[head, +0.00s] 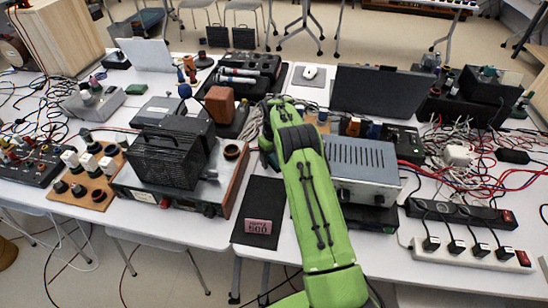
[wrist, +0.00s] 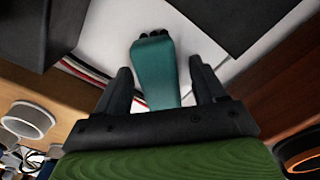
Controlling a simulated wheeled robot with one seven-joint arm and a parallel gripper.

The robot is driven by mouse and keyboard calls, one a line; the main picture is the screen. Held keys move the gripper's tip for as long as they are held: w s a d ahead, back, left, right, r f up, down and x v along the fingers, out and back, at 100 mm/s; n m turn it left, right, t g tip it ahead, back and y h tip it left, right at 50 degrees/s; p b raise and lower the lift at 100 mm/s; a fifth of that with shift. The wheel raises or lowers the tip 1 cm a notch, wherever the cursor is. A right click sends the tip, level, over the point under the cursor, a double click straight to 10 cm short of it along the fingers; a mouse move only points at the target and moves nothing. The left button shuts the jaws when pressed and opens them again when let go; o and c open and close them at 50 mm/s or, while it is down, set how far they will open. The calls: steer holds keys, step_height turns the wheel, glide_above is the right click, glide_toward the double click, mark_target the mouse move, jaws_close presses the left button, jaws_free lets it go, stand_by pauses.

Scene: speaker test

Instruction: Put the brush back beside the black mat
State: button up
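The brush (wrist: 155,72), a teal handle with dark bristles at its top end, shows in the wrist view over the white table. My gripper (wrist: 161,78) is open, with one dark finger on each side of the brush and a gap on both sides. The brush's lower end is hidden behind my gripper. The black mat (head: 259,193) lies flat near the table's front edge in the head view; a corner of it seems to show in the wrist view (wrist: 232,18).
A wood-sided amplifier (head: 205,205) with a black caged box (head: 170,158) stands left of my arm. A grey instrument (head: 362,165) stands close to its right. A pink label (head: 258,226) is on the mat. Cables (head: 470,150) clutter the right side.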

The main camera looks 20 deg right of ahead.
step_height(320, 180, up, 13)
steer(key=p, duration=0.3)
step_height(320, 180, up, 11)
steer(key=t, duration=0.1)
glide_above(274, 156)
steer(key=s+a, duration=0.4)
steer(key=s+a+r+m+t, duration=0.15)
steer(key=s+a+r, duration=0.25)
steer(key=s+r, duration=0.65)
steer(key=s+a+f+t, duration=0.1)
steer(key=s+f, duration=0.1)
steer(key=s, duration=0.9)
steer(key=s+a+f+t, duration=0.2)
steer(key=s, duration=1)
steer(key=shift+s+a+f+m, duration=0.2)
steer(key=shift+s+a+m, duration=0.05)
steer(key=shift+s+m, duration=0.1)
steer(key=shift+r, duration=0.1)
step_height(274, 156, up, 5)
steer(key=p, duration=0.5)
